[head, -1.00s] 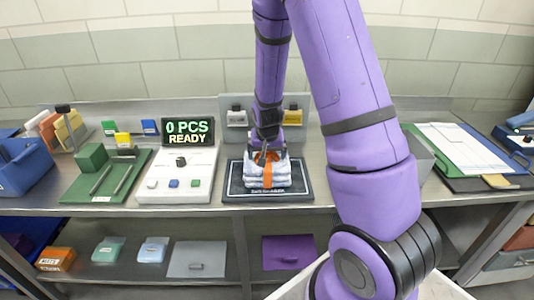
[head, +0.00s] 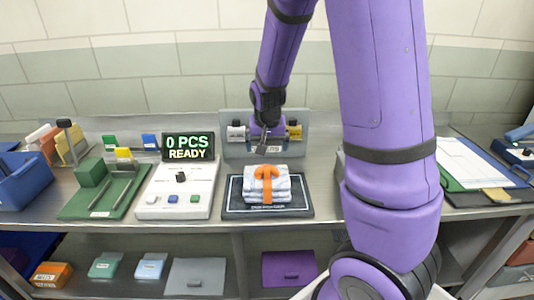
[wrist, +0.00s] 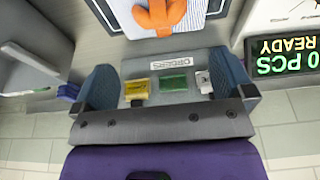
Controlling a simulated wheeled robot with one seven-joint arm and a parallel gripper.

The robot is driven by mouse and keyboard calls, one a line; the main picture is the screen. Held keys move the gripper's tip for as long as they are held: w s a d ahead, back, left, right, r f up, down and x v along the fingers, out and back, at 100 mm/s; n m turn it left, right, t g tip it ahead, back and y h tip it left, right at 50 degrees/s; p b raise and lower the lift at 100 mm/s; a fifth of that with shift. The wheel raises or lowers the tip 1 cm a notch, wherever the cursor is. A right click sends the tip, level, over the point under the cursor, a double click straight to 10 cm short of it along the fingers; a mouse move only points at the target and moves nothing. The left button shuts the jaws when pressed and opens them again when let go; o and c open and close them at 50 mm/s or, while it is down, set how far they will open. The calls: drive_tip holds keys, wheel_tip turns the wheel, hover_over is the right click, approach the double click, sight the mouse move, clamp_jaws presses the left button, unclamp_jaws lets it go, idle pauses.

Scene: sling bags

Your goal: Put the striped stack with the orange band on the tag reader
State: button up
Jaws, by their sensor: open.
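The striped stack (head: 267,186), pale folded cloth with an orange band (head: 265,180) around it, lies on the dark flat tag reader (head: 236,207) at the middle of the bench. The stack also shows at the top of the wrist view (wrist: 192,14), with its orange band (wrist: 160,16). My gripper (head: 267,149) is above and behind the stack, apart from it. In the wrist view its two blue-grey fingers (wrist: 166,88) are wide apart with nothing held between them.
A grey panel with coloured tags (head: 236,149) stands behind the reader. Left are a console (head: 163,200), a display (head: 189,147) reading "0 PCS READY", and a green tray (head: 79,207). A clipboard (head: 465,165) lies right, past my arm.

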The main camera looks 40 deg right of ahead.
drive_tip(key=s+a+r+n+t+y, duration=0.1)
drive_tip(key=s+a+r+n, duration=0.15)
drive_tip(key=s+r, duration=0.35)
drive_tip(key=s+a+r+n+y, duration=0.1)
drive_tip(key=s+a+r, duration=0.25)
drive_tip(key=r, duration=0.45)
drive_tip(key=s+a+r+n, duration=0.1)
drive_tip(key=s+a+r, duration=0.1)
drive_tip(key=s, duration=0.5)
drive_tip(key=s+a+r+n+t, duration=0.1)
drive_tip(key=s+a+r+n, duration=0.1)
drive_tip(key=s+r, duration=0.3)
drive_tip(key=s+a, duration=0.1)
drive_tip(key=s, duration=0.1)
drive_tip(key=shift+s+a+t, duration=0.2)
drive_tip(key=shift+s+t, duration=0.1)
